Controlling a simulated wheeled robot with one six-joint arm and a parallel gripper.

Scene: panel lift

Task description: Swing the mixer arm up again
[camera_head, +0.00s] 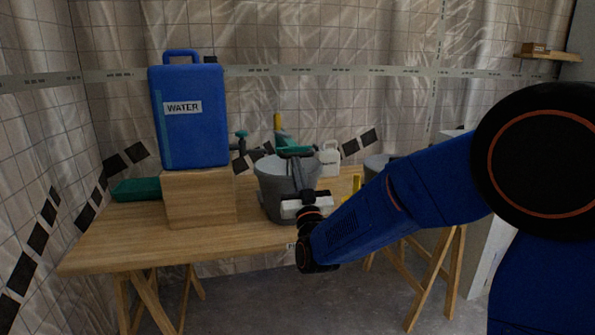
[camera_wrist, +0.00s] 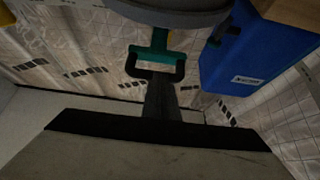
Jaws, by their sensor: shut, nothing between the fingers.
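The mixer's green body (camera_head: 288,142) stands behind the grey bucket (camera_head: 270,185), with a dark crossbar (camera_head: 294,151) at its near end over the bucket. In the wrist view, which is upside down, the green part (camera_wrist: 155,45) meets a black U-shaped handle (camera_wrist: 178,70). My gripper (camera_head: 298,164) reaches over the bucket from the front, fingers shut and empty. Its fingertips (camera_wrist: 160,84) are at the handle; I cannot tell whether they touch it. My gripper hides part of the bucket and mixer, so the arm's exact tilt is unclear.
A blue WATER container (camera_head: 190,125) stands on a wooden block (camera_head: 200,198) left of the bucket. A green case (camera_head: 136,189) lies at the table's left. A white jug (camera_head: 330,158) and another grey bucket (camera_head: 375,163) are to the right. The wooden table (camera_head: 120,235) is clear at front left.

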